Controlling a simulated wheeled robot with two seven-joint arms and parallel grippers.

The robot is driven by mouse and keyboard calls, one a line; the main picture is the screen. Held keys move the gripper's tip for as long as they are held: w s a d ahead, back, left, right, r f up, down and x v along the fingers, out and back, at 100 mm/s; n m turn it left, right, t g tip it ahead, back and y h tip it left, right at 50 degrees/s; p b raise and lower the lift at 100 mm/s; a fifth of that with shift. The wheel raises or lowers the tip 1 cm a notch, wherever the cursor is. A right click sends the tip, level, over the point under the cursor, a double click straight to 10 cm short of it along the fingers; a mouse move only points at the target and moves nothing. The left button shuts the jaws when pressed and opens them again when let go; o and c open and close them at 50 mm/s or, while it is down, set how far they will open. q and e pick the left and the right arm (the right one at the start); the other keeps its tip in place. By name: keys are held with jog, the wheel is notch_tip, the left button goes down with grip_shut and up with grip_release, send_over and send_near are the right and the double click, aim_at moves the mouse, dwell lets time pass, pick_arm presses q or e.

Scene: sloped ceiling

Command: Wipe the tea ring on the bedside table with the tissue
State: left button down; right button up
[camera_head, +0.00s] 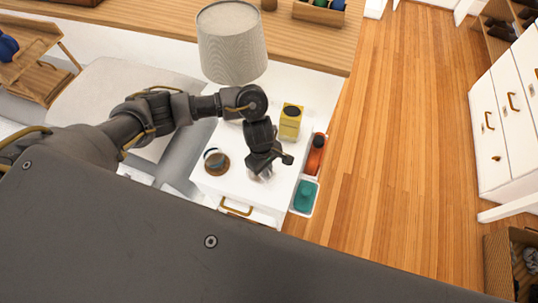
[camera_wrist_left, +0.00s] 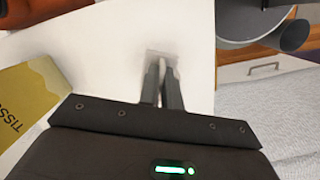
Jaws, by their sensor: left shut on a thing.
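The white bedside table (camera_head: 225,183) stands in the middle of the head view. My left gripper (camera_head: 265,168) points down at its top, near the front right. In the left wrist view the fingers (camera_wrist_left: 162,82) are close together, shut on a pale, thin tissue (camera_wrist_left: 163,56) that is blurred against the white surface. The tissue appears at or just above the tabletop; I cannot tell if it touches. No tea ring can be made out. A yellow tissue box (camera_head: 291,122) stands behind the gripper and also shows in the left wrist view (camera_wrist_left: 28,100). My right gripper is out of view.
A cup on a brown round base (camera_head: 216,161) stands left of the gripper. A lamp (camera_head: 231,42) rises at the back. An orange item (camera_head: 316,154) and a teal item in a white holder (camera_head: 304,195) are at the table's right side. Wooden floor (camera_head: 400,150) lies clear to the right.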

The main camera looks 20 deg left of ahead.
pick_arm(q)
jog(key=shift+r+p, duration=1.75)
jog(key=shift+r, duration=0.9)
